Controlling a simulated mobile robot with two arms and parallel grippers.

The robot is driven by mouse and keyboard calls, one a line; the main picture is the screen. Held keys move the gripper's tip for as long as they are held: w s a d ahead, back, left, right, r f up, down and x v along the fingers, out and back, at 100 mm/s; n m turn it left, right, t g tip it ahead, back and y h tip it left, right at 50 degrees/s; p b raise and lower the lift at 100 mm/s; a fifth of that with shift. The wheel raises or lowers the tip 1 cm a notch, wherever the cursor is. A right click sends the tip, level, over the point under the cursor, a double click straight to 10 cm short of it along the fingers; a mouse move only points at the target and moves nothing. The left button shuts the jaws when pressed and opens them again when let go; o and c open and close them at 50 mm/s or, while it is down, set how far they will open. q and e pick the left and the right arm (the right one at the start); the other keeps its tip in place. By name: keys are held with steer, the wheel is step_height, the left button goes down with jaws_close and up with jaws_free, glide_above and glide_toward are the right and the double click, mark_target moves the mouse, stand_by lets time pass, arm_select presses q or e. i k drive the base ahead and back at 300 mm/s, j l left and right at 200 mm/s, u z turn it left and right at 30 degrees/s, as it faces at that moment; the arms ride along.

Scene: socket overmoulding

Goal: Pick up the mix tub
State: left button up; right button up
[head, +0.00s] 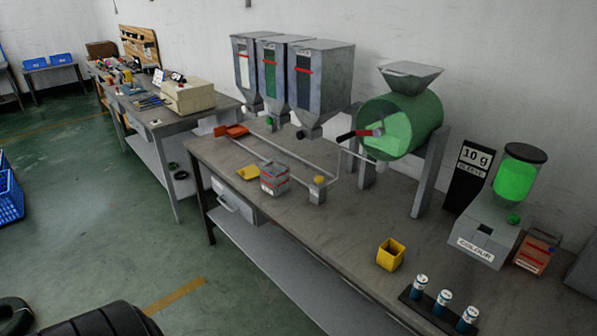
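No label reads "mix tub", so I cannot tell for sure which container it is. A small grey tub (274,179) with red markings stands upright on the workbench, near its front edge and below the hoppers. A small open yellow square cup (390,255) stands farther right on the same bench. A clear box with orange-red contents or markings (536,251) stands at the right beside the colour dispenser. Neither of my grippers is in view, and nothing is seen holding these containers.
Bare bench top lies between tub and yellow cup.

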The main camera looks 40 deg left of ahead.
mark_target(275, 177)
steer(key=u, duration=1.5)
